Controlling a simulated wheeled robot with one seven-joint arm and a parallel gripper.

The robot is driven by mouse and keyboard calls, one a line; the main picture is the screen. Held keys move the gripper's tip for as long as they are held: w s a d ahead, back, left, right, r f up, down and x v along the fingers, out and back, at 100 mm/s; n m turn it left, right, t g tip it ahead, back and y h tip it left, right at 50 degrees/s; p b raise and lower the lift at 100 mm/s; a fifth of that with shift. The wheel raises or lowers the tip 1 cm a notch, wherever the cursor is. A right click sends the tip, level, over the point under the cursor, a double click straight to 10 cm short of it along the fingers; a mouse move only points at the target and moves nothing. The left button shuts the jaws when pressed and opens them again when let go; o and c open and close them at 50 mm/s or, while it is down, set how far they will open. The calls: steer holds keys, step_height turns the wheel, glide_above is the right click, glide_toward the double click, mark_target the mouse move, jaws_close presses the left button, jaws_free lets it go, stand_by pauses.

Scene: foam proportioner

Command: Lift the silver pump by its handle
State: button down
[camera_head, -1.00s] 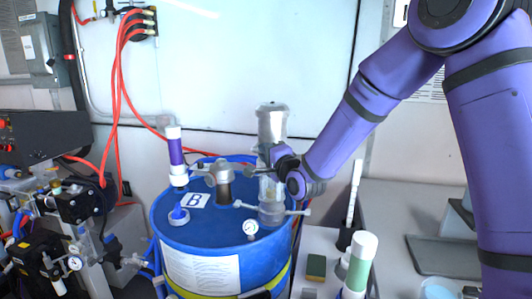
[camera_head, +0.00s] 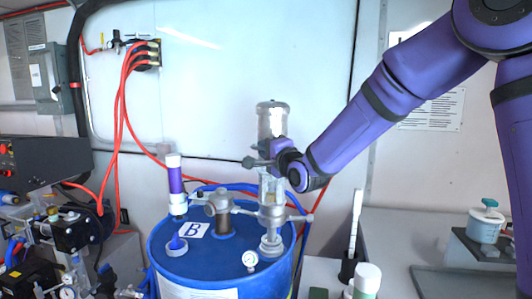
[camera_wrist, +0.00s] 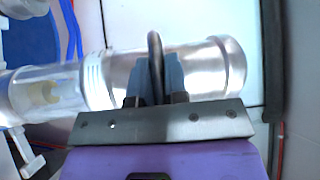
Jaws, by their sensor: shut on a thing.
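The silver pump (camera_head: 272,122) stands upright over the blue drum (camera_head: 210,262), with a clear section and side arms below its silver top. My gripper (camera_head: 265,162) reaches in from the right at the pump's middle. In the wrist view, the blue fingers of my gripper (camera_wrist: 155,85) are shut on a thin dark loop handle (camera_wrist: 154,42) beside the pump's silver body (camera_wrist: 205,70). A silver fitting (camera_head: 270,245) shows on the drum top beneath the side arms. Whether the pump's lower end is still inside it is not clear.
A purple-banded cylinder (camera_head: 175,185), a metal fitting (camera_head: 222,208) and a small gauge (camera_head: 250,259) are on or over the drum top. Red hoses (camera_head: 118,130) hang at left. A grey bench (camera_head: 400,240) is at right. A white wall is behind.

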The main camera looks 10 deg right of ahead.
steer(key=c, duration=1.1)
jaws_free()
steer(key=shift+c, duration=0.2)
steer(key=v, duration=1.1)
steer(key=shift+w, duration=0.1)
steer(key=s+d+n+g+h, duration=0.2)
steer(key=s+d+n+g, duration=0.2)
steer(key=s, duration=0.6)
steer(key=s+d+f+n+g+h, duration=0.1)
steer(key=s+d+n+g+h, duration=0.2)
steer(key=s+d, duration=0.3)
steer(key=s+d+n+g+h, duration=0.2)
steer(key=s+d+n+g, duration=0.2)
steer(key=s, duration=1.1)
steer(key=shift+s+d+f+n+g+h, duration=0.3)
steer(key=shift+d+g+h, duration=0.1)
steer(key=shift+d+g, duration=0.5)
